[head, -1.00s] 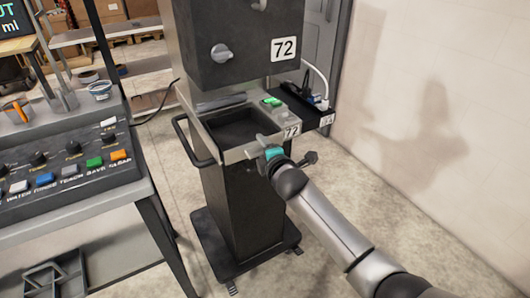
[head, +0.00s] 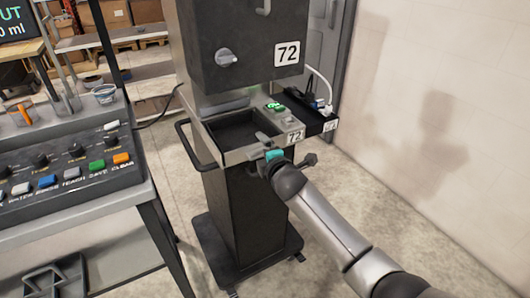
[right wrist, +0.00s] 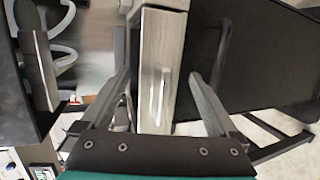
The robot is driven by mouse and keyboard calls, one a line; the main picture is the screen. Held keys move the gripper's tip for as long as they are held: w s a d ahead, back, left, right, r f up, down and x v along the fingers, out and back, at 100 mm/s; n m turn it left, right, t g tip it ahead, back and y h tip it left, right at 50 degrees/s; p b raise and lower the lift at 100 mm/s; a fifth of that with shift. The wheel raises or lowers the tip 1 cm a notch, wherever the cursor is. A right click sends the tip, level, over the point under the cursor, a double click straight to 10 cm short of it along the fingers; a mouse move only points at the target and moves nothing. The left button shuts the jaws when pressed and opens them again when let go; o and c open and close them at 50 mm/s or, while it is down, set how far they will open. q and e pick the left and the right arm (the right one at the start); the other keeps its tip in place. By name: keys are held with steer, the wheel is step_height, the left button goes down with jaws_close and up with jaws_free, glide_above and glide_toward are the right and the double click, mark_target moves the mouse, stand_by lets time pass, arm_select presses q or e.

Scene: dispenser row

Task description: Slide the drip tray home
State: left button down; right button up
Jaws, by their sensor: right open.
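The drip tray (head: 228,155) is a shallow grey tray with a dark basin at the front of the machine marked 72 (head: 240,75). It sits below the machine's upper body and juts out toward me. My right gripper (head: 273,156) is at the tray's front edge, below the small 72 label. In the right wrist view, its open fingers (right wrist: 160,82) stand on either side of a narrow light grey front panel (right wrist: 153,55), with a gap on each side. I cannot tell whether anything touches the panel. My left gripper is not in view.
A control console (head: 65,165) with several coloured buttons stands at the left. A black side shelf (head: 318,122) with a white cable is right of the tray. A dark side handle (head: 190,148) curves out at the tray's left. A pale wall (head: 440,100) bounds the right; the floor before it is clear.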

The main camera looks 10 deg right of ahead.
steer(key=shift+s+r, duration=0.1)
steer(key=shift+s, duration=0.1)
steer(key=p+v, duration=0.5)
steer(key=v, duration=0.9)
steer(key=shift+s+r, duration=0.15)
steer(key=shift+s, duration=0.25)
